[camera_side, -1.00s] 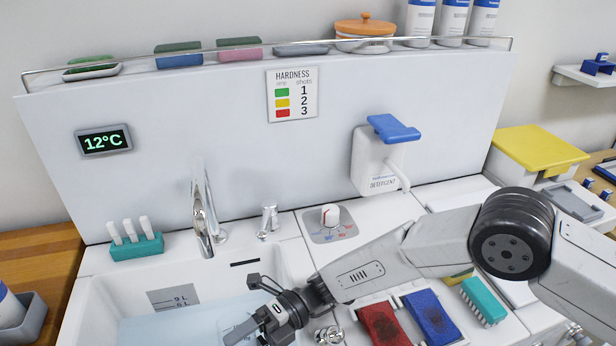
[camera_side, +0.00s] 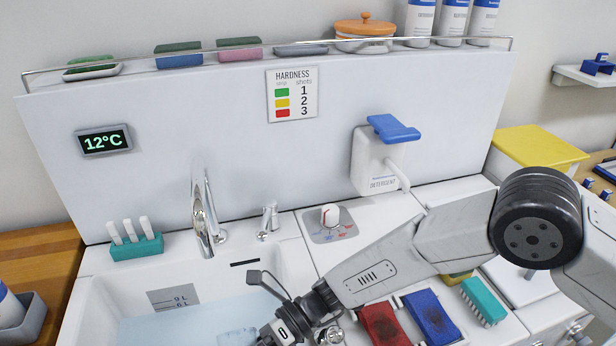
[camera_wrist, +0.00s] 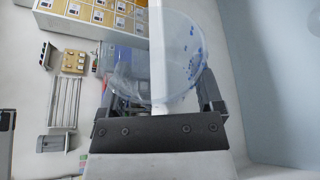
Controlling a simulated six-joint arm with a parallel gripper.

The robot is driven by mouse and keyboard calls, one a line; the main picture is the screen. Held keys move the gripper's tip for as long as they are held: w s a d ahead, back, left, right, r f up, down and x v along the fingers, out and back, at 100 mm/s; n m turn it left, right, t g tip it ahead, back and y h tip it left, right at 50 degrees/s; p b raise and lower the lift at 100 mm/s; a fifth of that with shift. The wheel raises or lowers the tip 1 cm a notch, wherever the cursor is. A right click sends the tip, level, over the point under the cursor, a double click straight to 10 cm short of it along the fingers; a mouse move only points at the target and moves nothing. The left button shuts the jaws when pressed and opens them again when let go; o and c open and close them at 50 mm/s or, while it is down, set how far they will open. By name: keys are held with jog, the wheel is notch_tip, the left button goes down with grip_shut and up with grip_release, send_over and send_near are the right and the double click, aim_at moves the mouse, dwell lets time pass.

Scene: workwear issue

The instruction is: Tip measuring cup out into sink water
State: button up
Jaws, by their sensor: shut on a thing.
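My gripper (camera_wrist: 158,98) is shut on a clear measuring cup (camera_wrist: 182,35) in the wrist view. The cup is see-through, with blue specks along its right side, and sits between the two fingers. In the side view my gripper (camera_side: 284,332) is low over the right part of the sink (camera_side: 92,318), and its fingertips are hard to make out. A faint clear outline of the cup (camera_side: 236,338) shows left of it at the bottom edge. Pale blue water (camera_side: 175,326) lies in the sink. Whether the cup is tilted or holds anything loose is unclear.
The tap (camera_side: 203,215) stands behind the sink. Right of my wrist lie a red brush block (camera_side: 382,325), a blue one (camera_side: 432,316) and a teal brush (camera_side: 482,300). A dial (camera_side: 330,218) and a detergent dispenser (camera_side: 376,165) are behind. Open water lies to the left.

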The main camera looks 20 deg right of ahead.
jog(key=shift+f+n, duration=0.35)
jog(key=shift+n, duration=0.05)
jog(key=shift+r+t, duration=0.1)
jog(key=shift+t, duration=0.2)
jog(key=shift+s+r+n+t+h, duration=0.15)
jog(key=shift+r+n, duration=0.25)
jog(key=shift+r, duration=0.55)
jog(key=shift+s+r+n+t+h, duration=0.15)
jog(key=shift+r+n, duration=0.25)
jog(key=shift+r, duration=0.5)
jog(key=shift+s+r+n+t, duration=0.65)
jog(key=shift+s+n+t, duration=0.15)
jog(key=shift+s+n, duration=0.25)
jog(key=shift+s+f+n+t, duration=0.3)
jog(key=shift+s+n+t, duration=0.2)
jog(key=shift+n, duration=0.15)
jog(key=shift+s+f+n+t, duration=0.3)
jog(key=shift+s+n+t, duration=0.1)
jog(key=shift+n+t, duration=0.15)
